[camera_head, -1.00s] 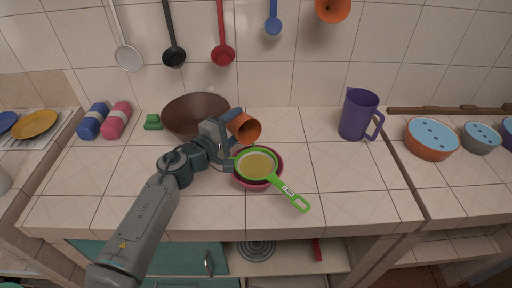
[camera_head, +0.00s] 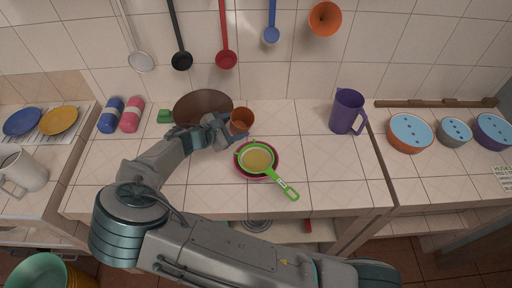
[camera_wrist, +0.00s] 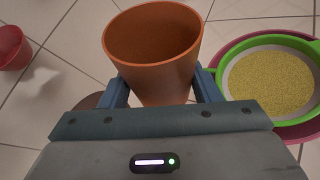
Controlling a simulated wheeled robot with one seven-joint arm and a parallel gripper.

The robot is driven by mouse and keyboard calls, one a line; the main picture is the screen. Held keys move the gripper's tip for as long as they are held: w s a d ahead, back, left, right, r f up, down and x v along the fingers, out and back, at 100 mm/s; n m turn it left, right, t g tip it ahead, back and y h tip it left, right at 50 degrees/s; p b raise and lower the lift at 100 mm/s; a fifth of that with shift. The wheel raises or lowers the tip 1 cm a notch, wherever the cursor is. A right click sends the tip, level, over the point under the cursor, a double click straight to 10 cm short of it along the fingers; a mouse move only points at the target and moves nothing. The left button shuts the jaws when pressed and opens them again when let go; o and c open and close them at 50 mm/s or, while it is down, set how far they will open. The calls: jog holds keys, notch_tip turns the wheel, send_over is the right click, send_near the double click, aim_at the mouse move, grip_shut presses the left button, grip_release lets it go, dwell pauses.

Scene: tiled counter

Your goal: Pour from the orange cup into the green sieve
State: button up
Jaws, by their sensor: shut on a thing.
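My gripper (camera_wrist: 162,92) is shut on the orange cup (camera_head: 242,121), with a finger on each side of it. The cup is near upright, behind and slightly left of the green sieve. In the wrist view the cup (camera_wrist: 155,75) shows bare inner walls; its bottom is hidden. I cannot tell whether it touches the counter. The green sieve (camera_head: 283,187) holds a flat layer of yellow grains and rests on a pink bowl (camera_head: 239,171). Its handle points to the front right. In the wrist view the sieve (camera_wrist: 226,62) is right of the cup, apart from it.
A brown bowl (camera_head: 203,104) stands close behind my gripper. A purple jug (camera_head: 346,112) stands to the right at the back. Blue (camera_head: 111,115) and pink (camera_head: 132,115) bottles lie at the left. The counter between sieve and jug is clear. Ladles hang on the wall.

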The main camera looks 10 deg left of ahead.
jog(key=w, duration=0.1)
jog(key=w+a+n+g, duration=0.1)
jog(key=a+n+h, duration=0.1)
jog(key=shift+w+a+r+g, duration=0.15)
jog(key=shift+w+r+g, duration=0.15)
jog(key=shift+w, duration=0.1)
jog(key=shift+n, duration=0.5)
jog(key=shift+s+a+r, duration=0.1)
jog(key=shift+r, duration=2.45)
